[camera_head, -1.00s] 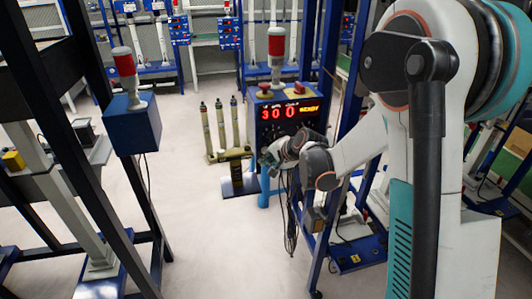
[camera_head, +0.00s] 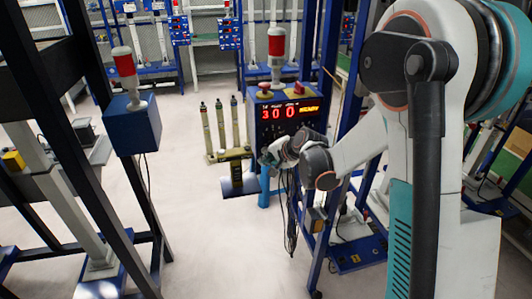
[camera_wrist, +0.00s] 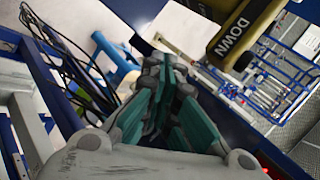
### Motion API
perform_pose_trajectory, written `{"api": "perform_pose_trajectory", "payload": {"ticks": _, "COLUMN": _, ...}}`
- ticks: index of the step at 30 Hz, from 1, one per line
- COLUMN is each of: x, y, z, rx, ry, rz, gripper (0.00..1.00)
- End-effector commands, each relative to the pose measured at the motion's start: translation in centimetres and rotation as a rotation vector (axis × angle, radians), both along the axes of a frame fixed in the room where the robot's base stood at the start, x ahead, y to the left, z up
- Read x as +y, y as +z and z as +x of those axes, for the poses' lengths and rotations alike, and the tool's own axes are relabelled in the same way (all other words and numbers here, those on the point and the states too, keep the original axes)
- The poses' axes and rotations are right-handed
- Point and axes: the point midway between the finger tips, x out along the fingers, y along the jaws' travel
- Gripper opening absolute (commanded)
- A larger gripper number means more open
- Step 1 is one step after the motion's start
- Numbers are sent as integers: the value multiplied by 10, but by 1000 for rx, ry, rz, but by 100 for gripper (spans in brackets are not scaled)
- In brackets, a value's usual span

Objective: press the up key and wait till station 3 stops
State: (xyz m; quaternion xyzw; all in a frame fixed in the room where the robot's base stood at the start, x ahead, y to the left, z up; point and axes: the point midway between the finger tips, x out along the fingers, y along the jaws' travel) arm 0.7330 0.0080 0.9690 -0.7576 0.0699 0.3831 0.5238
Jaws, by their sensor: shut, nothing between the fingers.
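The blue control box (camera_head: 262,140) stands in the middle of the head view, with a red lit display (camera_head: 290,112) that appears to read 30, 0 and READY. My gripper (camera_head: 266,158) is at the lower front of this box. In the wrist view my gripper (camera_wrist: 165,68) is shut, with its green-padded fingers together and empty. A dark yellow key marked DOWN (camera_wrist: 238,32) lies to the upper right of the fingertips, apart from them in the picture. I see no key marked up; it may be hidden. I cannot tell which station is 3.
A red-topped lamp (camera_head: 277,45) stands on the box. Another lamp (camera_head: 123,62) stands on a blue box (camera_head: 134,122) at left. Dark cables (camera_wrist: 75,65) hang beside a blue post (camera_wrist: 115,60). Blue frames flank the arm; the pale floor (camera_head: 205,235) is clear at front centre.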

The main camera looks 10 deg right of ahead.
Motion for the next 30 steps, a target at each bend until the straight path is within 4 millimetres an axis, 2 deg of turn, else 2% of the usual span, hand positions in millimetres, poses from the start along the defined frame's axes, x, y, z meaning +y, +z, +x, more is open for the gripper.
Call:
{"api": "perform_pose_trajectory", "payload": {"ticks": 6, "x": 0, "y": 0, "z": 7, "rx": 0, "ry": 0, "rz": 0, "gripper": 0}}
{"api": "perform_pose_trajectory", "payload": {"ticks": 30, "x": 0, "y": 0, "z": 11, "rx": 0, "ry": 0, "rz": 0, "gripper": 0}}
